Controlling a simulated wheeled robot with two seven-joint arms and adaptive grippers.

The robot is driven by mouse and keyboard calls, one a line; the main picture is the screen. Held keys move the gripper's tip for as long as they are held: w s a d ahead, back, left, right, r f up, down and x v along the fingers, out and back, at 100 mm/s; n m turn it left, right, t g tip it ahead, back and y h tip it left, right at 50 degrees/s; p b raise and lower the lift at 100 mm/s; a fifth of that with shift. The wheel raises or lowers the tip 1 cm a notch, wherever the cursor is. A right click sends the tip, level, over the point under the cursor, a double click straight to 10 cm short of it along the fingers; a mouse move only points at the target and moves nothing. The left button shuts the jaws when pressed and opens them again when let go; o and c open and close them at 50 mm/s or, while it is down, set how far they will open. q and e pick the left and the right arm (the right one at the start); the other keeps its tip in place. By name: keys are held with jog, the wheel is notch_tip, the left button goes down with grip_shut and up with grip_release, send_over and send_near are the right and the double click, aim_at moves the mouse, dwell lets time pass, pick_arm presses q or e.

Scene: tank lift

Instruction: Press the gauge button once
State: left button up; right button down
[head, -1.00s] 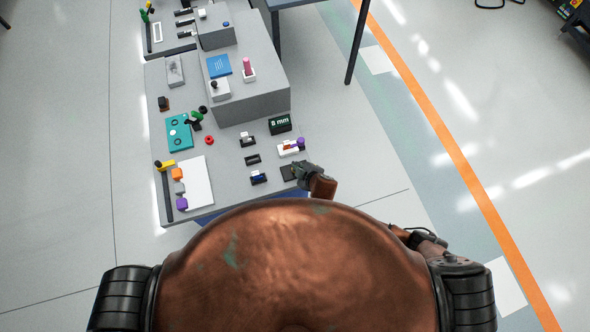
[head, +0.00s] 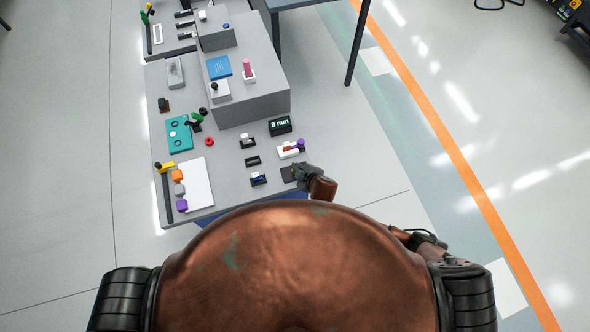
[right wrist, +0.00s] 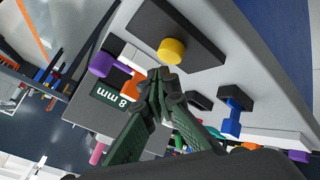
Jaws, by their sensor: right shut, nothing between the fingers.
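A yellow round button (right wrist: 171,51) stands on a dark plate (right wrist: 205,45) in the right wrist view. The dark plate also shows near the table's front right corner in the head view (head: 289,174), where the button is hidden. My right gripper (head: 299,170) is over the plate's right side. In the right wrist view its fingertips (right wrist: 158,76) are shut and empty, close beside the button. I cannot tell whether they touch it. A dark display reading "8 mm" (head: 280,126) stands behind the plate; it also shows in the right wrist view (right wrist: 112,95). My left gripper is not in view.
A white piece with a purple knob (head: 290,150) and a small blue-topped piece (head: 258,178) stand close to the plate. A grey raised block (head: 255,105) stands further back. A teal box (head: 180,135) and a white sheet (head: 197,185) lie to the left.

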dwell(0.3)
jog(key=shift+f, duration=0.45)
jog(key=shift+f+b, duration=0.4)
jog(key=shift+f, duration=0.05)
dwell(0.6)
jog(key=shift+r+p, duration=0.9)
jog(key=shift+p, duration=0.15)
notch_tip(320, 180, up, 5)
jog(key=p, duration=0.5)
